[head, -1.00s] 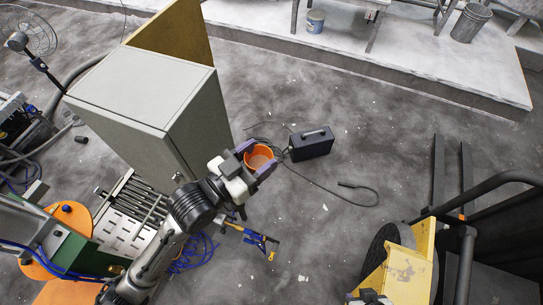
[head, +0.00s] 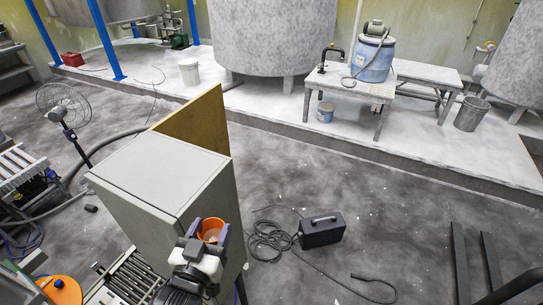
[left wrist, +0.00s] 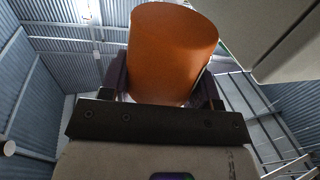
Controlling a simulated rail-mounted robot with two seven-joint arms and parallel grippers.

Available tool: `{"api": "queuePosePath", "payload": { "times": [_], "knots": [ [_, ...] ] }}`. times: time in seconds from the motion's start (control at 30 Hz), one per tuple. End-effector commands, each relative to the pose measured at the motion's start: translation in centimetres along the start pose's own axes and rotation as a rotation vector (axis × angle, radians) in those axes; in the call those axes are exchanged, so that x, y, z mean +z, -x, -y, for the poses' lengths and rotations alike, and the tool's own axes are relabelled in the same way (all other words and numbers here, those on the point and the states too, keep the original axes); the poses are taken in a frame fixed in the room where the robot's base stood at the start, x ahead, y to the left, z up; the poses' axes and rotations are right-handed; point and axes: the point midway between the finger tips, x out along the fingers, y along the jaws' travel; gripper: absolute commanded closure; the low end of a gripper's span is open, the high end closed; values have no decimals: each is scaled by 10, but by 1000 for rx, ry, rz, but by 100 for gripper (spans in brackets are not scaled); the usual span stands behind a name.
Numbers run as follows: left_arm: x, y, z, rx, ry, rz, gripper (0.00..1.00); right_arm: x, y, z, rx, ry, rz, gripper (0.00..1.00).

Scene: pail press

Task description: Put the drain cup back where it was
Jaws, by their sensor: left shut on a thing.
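The orange drain cup (head: 211,230) is held upright in my left gripper (head: 207,236), close to the grey cabinet's front right side in the head view. Its open top faces up and its inside looks paler. In the left wrist view the drain cup (left wrist: 172,52) fills the top middle, with dark fingers on both sides of it. The left gripper is shut on it. I cannot tell the gap between cup and cabinet. My right gripper is not in view.
The grey cabinet (head: 165,180) stands beside the cup, with a tan board (head: 195,125) behind it. A black box (head: 321,231) with coiled cable lies on the floor to the right. A slatted metal unit (head: 128,280) is at lower left. Open floor lies beyond the box.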

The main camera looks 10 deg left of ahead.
Motion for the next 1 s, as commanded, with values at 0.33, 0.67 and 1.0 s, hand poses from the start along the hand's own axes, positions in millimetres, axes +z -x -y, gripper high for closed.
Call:
{"api": "queuePosePath", "payload": {
  "times": [0.33,0.67,1.0],
  "knots": [
    [23,-1,8,-30,-4,2,72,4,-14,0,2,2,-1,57],
    [136,12,8,-29,-2,7,72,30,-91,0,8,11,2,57],
    [262,30,11,-28,-3,7,72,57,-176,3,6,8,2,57]
  ]
}}
